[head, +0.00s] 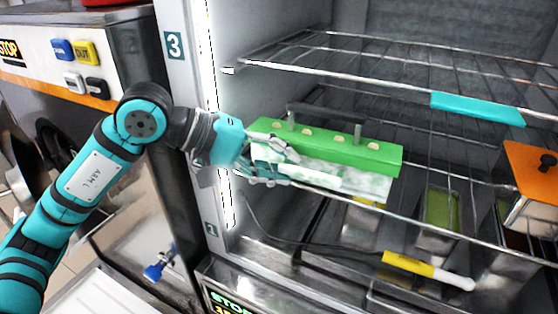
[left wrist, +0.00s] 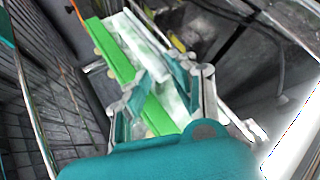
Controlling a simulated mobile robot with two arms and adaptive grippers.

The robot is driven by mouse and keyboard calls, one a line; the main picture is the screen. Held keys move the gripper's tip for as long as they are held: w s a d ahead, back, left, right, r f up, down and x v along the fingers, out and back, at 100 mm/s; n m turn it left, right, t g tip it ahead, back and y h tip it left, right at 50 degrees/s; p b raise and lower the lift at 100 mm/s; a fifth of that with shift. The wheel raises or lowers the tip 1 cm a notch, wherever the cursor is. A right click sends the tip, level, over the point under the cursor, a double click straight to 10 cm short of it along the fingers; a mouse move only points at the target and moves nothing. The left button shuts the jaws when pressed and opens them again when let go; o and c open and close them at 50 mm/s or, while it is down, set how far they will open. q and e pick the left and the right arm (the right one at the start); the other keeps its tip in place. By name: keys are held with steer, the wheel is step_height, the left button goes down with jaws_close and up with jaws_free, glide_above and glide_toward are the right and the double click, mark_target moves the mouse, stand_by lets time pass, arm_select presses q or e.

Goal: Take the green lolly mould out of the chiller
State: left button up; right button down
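The green lolly mould (head: 340,149) is a long block with a green top, a grey bar handle and a pale, frosty body. It is inside the open chiller at the front of the middle wire shelf (head: 420,226). My left gripper (head: 280,165) is at the mould's left end, one finger across its upper front and the other lower down. In the left wrist view the mould (left wrist: 112,50) runs between the fingers of my left gripper (left wrist: 158,82). Whether both fingers press on it is unclear. My right gripper is out of view.
A wire shelf with a turquoise strip (head: 478,108) is above the mould. An orange-lidded container (head: 530,172) stands to the right. Below are metal trays and a yellow-and-white handled tool (head: 425,269). The chiller's left door post (head: 174,45) is close to my left arm.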

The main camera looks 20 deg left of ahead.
arm_select(q)
steer(key=o, duration=0.4)
steer(key=shift+r, duration=0.1)
steer(key=v, duration=1.2)
